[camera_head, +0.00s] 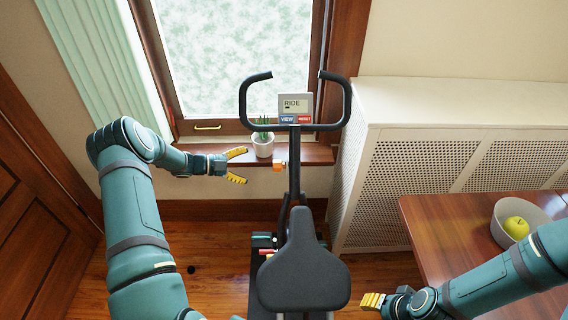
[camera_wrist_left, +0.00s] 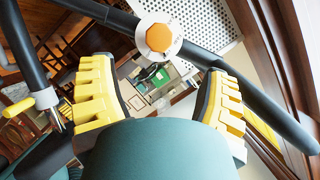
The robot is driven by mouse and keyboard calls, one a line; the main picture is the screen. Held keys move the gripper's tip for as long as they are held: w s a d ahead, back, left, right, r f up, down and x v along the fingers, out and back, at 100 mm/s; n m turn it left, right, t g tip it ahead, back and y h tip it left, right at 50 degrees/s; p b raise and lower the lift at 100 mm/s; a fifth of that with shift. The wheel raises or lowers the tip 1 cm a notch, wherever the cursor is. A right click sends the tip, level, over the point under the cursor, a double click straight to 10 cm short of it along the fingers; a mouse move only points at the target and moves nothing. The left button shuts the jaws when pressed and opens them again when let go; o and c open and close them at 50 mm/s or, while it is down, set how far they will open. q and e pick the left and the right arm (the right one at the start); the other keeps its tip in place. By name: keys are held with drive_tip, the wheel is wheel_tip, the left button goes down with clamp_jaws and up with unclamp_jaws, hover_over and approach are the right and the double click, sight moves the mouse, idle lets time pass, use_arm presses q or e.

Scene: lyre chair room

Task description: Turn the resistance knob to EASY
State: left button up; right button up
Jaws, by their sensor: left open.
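The resistance knob (camera_head: 279,165) is a small orange piece on the left side of the exercise bike's dark post, below the console. In the left wrist view it is an orange disc in a pale round mount (camera_wrist_left: 158,37), just beyond the fingertips and roughly between them. Any EASY marking is too small to read. My left gripper (camera_head: 239,166) is open and empty, left of the knob and apart from it, its yellow fingers pointing at it. My right gripper (camera_head: 373,301) is at the lower right, far from the knob; its finger gap cannot be made out.
The bike's console (camera_head: 296,103) reads RIDE, between black handlebars (camera_head: 346,103). A potted plant (camera_head: 263,145) stands on the windowsill just above my left gripper. The bike seat (camera_head: 303,268) is below. A table (camera_head: 440,225) with a bowl (camera_head: 497,231) holding a green apple (camera_head: 516,228) is right.

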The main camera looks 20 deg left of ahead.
sight(280, 165)
use_arm(q)
drive_tip(key=b+x, duration=0.1)
drive_tip(key=x, duration=1.1)
drive_tip(key=shift+w+d+f+b, duration=0.1)
drive_tip(key=shift+w+d+b, duration=0.15)
drive_tip(key=shift+d+b, duration=0.1)
drive_tip(key=c, duration=1.2)
